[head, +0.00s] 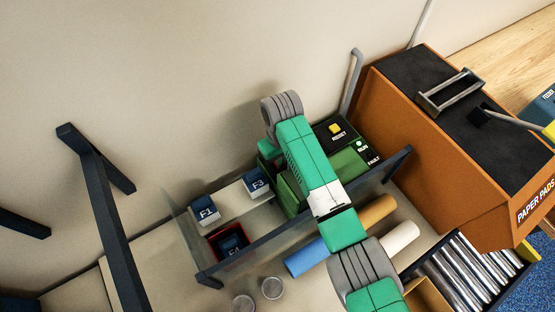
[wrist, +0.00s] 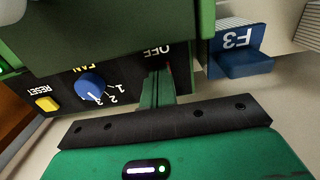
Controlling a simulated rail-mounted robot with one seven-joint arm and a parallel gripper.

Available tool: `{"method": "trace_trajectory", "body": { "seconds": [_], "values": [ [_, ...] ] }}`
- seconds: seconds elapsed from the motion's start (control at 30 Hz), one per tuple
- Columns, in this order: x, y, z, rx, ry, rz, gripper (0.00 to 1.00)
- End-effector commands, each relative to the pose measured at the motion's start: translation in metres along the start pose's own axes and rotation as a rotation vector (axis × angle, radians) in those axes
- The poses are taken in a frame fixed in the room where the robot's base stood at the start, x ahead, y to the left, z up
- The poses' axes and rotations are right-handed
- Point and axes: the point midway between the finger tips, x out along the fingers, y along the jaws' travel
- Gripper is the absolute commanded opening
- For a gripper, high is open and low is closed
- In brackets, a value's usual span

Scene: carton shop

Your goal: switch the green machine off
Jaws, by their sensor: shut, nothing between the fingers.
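The green machine (head: 342,160) stands against the wall, partly hidden by my arm in the head view. Its top has a yellow RESET button (head: 335,128) and lamps marked RUN (head: 359,144) and FAULT; the RUN lamp looks bright. In the wrist view its black panel (wrist: 68,97) appears upside down, with the RESET button (wrist: 47,104), a blue FAN knob (wrist: 90,87) and the word OFF. My gripper (wrist: 158,84) is shut and empty, its fingertips at the panel just beside OFF. The switch there is mostly hidden by the fingers; I cannot tell its position or whether they touch it.
A clear panel with a dark rail (head: 300,232) runs in front. An orange machine (head: 430,150) stands right.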

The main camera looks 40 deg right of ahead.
Motion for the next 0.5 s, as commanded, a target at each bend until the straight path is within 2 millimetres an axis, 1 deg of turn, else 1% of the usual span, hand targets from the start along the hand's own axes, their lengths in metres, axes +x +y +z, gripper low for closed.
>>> {"method": "trace_trajectory", "body": {
  "seconds": [0.17, 0.27, 0.37, 0.5],
  "values": [
    [0.003, 0.000, 0.000, 0.000, 0.000, 0.000, 0.00],
    [0.002, 0.000, 0.000, 0.000, 0.000, 0.000, 0.00],
    [-0.004, 0.000, 0.000, 0.000, -0.001, 0.000, 0.00],
    [-0.019, -0.001, 0.000, -0.001, -0.001, 0.000, 0.00]
  ]
}}
